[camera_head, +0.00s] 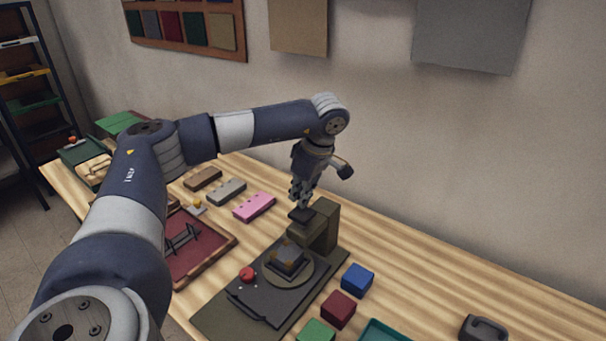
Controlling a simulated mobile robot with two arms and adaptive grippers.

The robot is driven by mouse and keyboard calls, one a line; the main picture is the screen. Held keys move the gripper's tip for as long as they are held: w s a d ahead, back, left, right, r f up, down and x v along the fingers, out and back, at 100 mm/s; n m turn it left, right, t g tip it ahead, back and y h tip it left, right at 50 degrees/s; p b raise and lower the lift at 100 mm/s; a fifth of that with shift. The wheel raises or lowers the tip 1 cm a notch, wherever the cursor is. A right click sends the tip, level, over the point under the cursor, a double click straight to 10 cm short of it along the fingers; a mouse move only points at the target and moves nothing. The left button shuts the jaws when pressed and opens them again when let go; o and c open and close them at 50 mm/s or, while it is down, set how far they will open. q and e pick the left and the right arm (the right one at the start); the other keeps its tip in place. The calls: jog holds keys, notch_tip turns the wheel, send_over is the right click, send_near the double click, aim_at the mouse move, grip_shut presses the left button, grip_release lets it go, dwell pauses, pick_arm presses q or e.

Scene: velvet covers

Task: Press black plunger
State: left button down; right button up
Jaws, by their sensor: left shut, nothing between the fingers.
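The black plunger (299,214) sticks out from the upper part of a dark olive press stand (325,226) in the middle of the table. Under it, a dark block (288,258) lies on a round plate on the press base (222,316). My left gripper (302,204) points down, shut and empty, directly above the plunger. Its fingertips are at or very near the plunger top; I cannot tell whether they touch. My right gripper is not in view.
A red knob (247,274) sits on the press base. Blue (357,280), dark red (338,309) and green (316,331) blocks stand to its right. A red tray (215,262) and a pink block (254,207) lie left. The table's right rear is clear.

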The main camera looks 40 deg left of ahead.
aim_at(301, 212)
pick_arm(q)
jog(key=shift+f, duration=0.8)
notch_tip(301, 212, down, 4)
jog(key=shift+r+b, duration=0.15)
jog(key=shift+b, duration=0.9)
jog(key=shift+s+d+r, duration=0.1)
jog(key=shift+s, duration=0.1)
